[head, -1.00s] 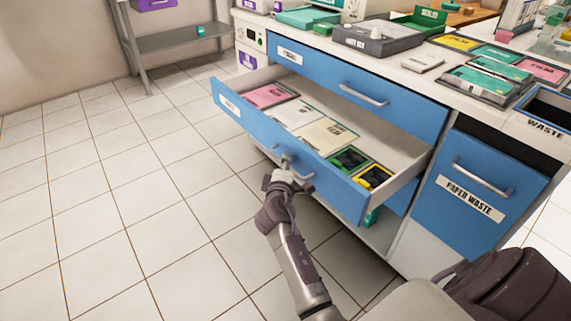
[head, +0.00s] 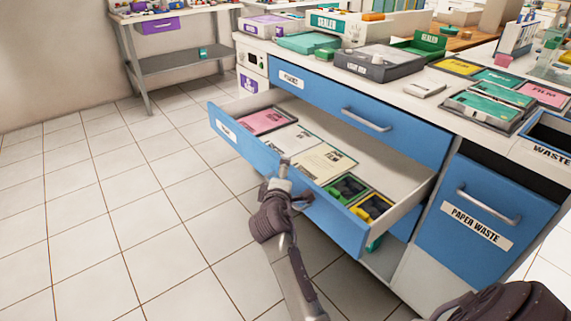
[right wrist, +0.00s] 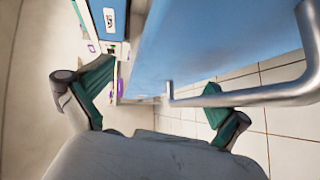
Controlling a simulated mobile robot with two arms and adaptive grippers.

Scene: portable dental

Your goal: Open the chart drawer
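The drawer holding papers (head: 340,214) is pulled well out below a closed blue drawer (head: 365,98). Its front has a small white label (head: 227,131), too small to read. My right gripper (head: 284,166) is at the middle of the drawer front, by its handle, which it mostly hides in the head view. In the right wrist view its fingers (right wrist: 158,84) are spread apart. The metal handle (right wrist: 245,97) crosses in front of the right finger, with one end between the fingers; contact cannot be told. My left gripper is not in view.
The open drawer holds a pink folder (head: 266,121), printed sheets (head: 322,163), and green (head: 347,188) and yellow (head: 372,207) trays. A paper waste bin front (head: 480,212) is at right. Tiled floor (head: 120,220) left of the drawer is clear. Several items crowd the countertop.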

